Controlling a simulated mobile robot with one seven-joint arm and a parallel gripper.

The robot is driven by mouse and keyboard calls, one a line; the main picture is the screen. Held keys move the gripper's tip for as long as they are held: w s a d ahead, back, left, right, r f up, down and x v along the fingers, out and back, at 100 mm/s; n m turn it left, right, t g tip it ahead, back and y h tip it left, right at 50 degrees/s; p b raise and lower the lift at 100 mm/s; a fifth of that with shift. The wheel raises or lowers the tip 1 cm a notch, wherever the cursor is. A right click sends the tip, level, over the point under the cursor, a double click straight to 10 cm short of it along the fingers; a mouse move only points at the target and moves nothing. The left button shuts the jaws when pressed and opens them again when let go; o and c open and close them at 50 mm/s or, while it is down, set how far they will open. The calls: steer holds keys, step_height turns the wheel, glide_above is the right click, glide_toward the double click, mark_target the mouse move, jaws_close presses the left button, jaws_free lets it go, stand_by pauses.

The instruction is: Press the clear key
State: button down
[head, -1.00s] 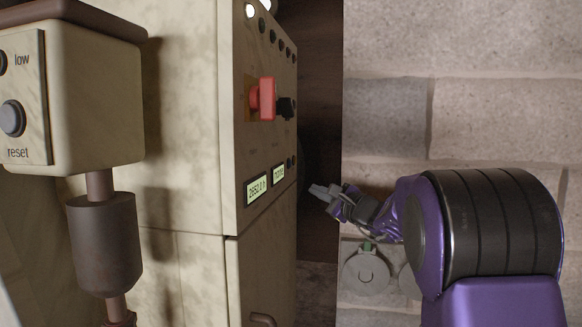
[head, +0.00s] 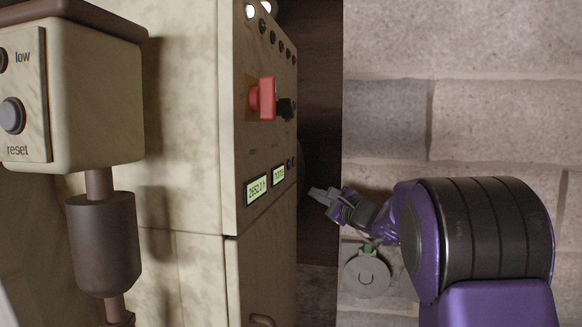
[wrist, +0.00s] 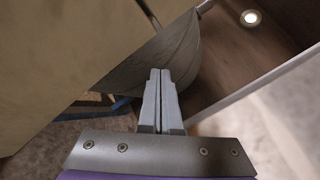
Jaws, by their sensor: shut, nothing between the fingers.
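A tall cream cabinet (head: 185,150) has a control panel (head: 262,150) on its right-hand face. Two small dark round buttons (head: 290,163) sit on the panel beside two lit displays; their lettering is too small to read, so I cannot tell which is the clear key. My gripper (head: 312,192) is right of the cabinet, a little lower than these buttons, with its fingers pointing left and apart from the panel. In the wrist view my gripper (wrist: 160,74) has its two grey fingers together with nothing between them. No key shows in the wrist view.
The panel also carries a red switch (head: 262,98), a black knob (head: 287,108) and several lamps. A box with "low" and "reset" buttons (head: 12,116) stands at left. A stone wall (head: 470,110) is behind my arm. A grey rounded form (wrist: 160,62) lies beyond my fingers.

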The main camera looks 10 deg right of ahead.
steer(key=shift+w+a+b, duration=0.1)
steer(key=shift+a+b, duration=0.2)
steer(key=shift+a, duration=0.1)
stand_by(0.3)
steer(key=shift+r, duration=0.1)
stand_by(0.3)
steer(key=s+a+r, duration=0.3)
steer(key=s+r, duration=0.6)
steer(key=s, duration=0.2)
steer(key=shift+a, duration=0.15)
stand_by(1.3)
steer(key=shift+s, duration=0.1)
steer(key=d, duration=0.1)
steer(key=s+d, duration=0.1)
steer(key=d, duration=0.2)
steer(key=shift+s+d+b, duration=0.25)
steer(key=shift+d+b, duration=0.05)
steer(key=shift+d, duration=0.1)
stand_by(0.6)
